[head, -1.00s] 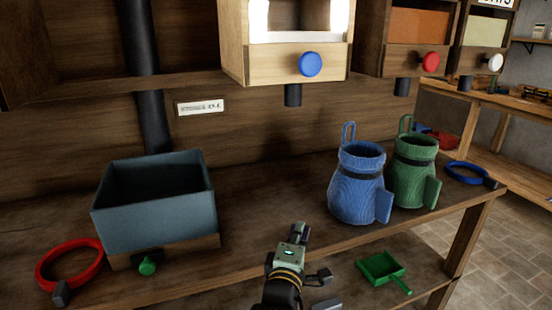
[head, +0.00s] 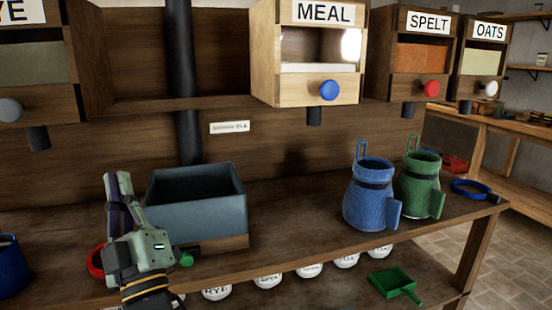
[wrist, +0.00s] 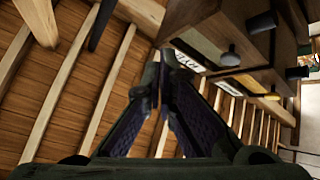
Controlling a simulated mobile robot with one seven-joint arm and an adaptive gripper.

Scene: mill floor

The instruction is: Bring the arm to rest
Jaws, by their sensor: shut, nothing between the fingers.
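My gripper (head: 119,188) shows in the head view at the lower left, raised with its fingers pointing up, in front of the bench and left of the grey-blue bin. It is shut and empty. In the wrist view the fingers (wrist: 163,95) meet at their tips, and the camera looks up at the ceiling beams and the undersides of the dispensers.
The open bin (head: 197,219) stands close right of my gripper, with a red ring (head: 96,262) partly hidden behind it. A green scoop (head: 395,284) lies on the lower shelf. The bench middle is clear.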

